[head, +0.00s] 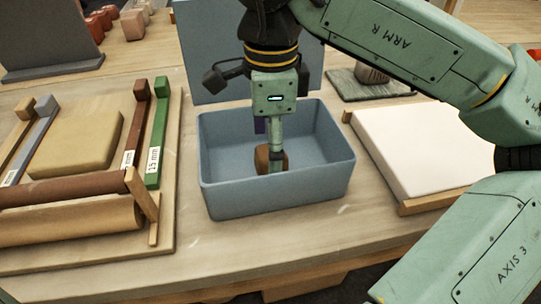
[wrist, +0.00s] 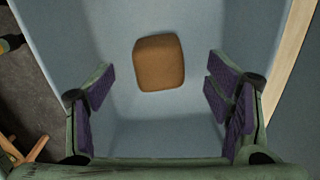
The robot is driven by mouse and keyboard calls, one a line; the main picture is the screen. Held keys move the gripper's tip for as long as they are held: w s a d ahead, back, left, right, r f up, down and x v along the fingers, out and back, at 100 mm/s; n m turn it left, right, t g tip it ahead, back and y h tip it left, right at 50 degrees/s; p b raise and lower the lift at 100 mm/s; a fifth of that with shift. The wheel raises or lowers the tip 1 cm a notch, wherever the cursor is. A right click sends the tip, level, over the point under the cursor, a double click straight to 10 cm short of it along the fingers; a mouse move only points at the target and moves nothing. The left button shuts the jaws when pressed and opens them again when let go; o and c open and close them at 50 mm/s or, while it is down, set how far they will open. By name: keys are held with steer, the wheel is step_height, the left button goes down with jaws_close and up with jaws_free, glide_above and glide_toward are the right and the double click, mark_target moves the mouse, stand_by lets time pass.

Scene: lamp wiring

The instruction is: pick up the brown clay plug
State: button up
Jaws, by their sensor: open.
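The brown clay plug (head: 261,158) is a rounded block inside the blue-grey bin (head: 275,198). In the head view my gripper (head: 272,160) reaches down into the bin and hides part of the plug. In the wrist view the plug (wrist: 160,62) lies on the bin floor, between the lines of the two purple-padded fingers and farther out than most of their length. My gripper is open, with a gap on both sides of the plug. Whether the fingertips are level with it I cannot tell.
The bin's walls stand close around my gripper. Left of it is a wooden tray (head: 165,215) with clay slabs, rollers and a green strip (head: 157,145). Right is a white slab (head: 415,145) on a wooden board. A blue-grey panel (head: 205,60) stands behind.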

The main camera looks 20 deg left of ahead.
steer(key=shift+f, duration=1.45)
steer(key=shift+c, duration=0.4)
steer(key=c, duration=1.4)
